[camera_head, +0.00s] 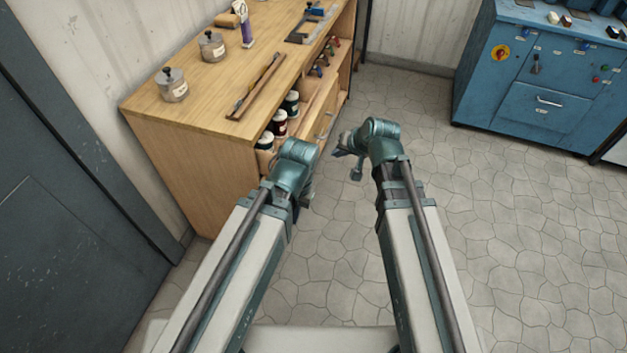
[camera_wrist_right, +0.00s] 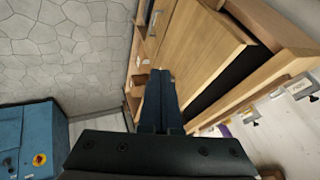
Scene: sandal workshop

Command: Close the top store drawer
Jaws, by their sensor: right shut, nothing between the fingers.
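The wooden store cabinet (camera_head: 195,160) stands at the left in the head view. Its drawer front (camera_head: 324,126), with a metal handle, shows narrowly past my left wrist. In the right wrist view a wooden front panel (camera_wrist_right: 195,50) has a dark gap between it and the worktop edge; how far it stands out is unclear. My right gripper (camera_head: 341,151) is shut and empty, in front of the cabinet; its fingers (camera_wrist_right: 160,82) overlap the panel in the wrist view, and contact cannot be told. My left gripper (camera_head: 306,192) is mostly hidden behind its own wrist.
Several dark jars (camera_head: 291,103) sit in the cabinet's open front. Grey jars (camera_head: 172,85), a purple tube (camera_head: 246,30) and a wooden-handled tool (camera_head: 256,86) are on top. A blue machine (camera_head: 545,105) stands at the back right. The tiled floor (camera_head: 510,220) is clear.

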